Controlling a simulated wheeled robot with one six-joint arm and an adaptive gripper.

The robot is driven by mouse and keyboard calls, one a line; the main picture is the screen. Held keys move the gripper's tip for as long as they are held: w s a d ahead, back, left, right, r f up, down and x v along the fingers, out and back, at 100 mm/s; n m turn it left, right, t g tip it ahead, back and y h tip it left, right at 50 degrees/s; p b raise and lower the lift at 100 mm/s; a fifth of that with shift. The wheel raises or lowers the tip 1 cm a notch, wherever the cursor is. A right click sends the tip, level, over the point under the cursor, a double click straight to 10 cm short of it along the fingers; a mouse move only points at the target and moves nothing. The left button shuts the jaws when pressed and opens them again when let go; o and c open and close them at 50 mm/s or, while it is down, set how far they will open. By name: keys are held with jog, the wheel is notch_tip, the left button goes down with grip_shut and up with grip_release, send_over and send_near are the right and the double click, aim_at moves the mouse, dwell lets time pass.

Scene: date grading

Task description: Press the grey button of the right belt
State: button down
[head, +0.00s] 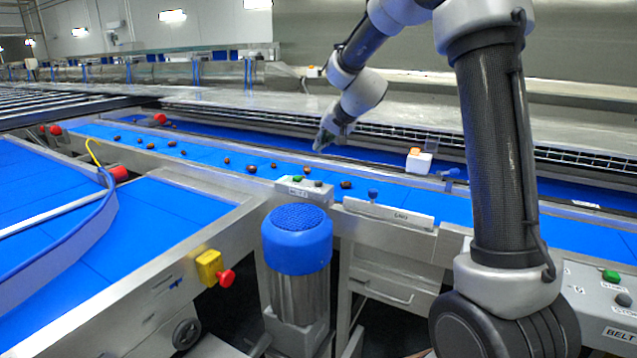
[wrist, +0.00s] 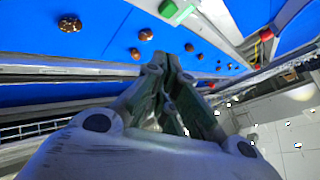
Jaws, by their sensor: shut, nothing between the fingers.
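A control box (head: 602,300) marked BELT stands at the lower right of the head view, with a green button (head: 610,276) and a dark grey button (head: 624,300) below it. A second control box (head: 303,190) stands mid-picture beside the long blue belt. It has a green button (head: 297,178) and a small grey button (head: 318,184). My gripper (head: 319,147) is shut and empty over the far side of the belt, well apart from the lower-right box. In the wrist view my gripper (wrist: 171,62) points toward the belt, and a green button (wrist: 176,10) shows beyond it.
Several dates lie on the long blue belt (head: 400,194). A blue-capped motor (head: 297,240) stands in front of the middle box. A yellow box with a red knob (head: 225,277) is at lower left. A small white box (head: 420,163) stands at the belt's far side.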

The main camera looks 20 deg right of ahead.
jog(key=shift+f, duration=4.95)
jog(key=shift+r, duration=0.9)
jog(key=shift+r, duration=2.5)
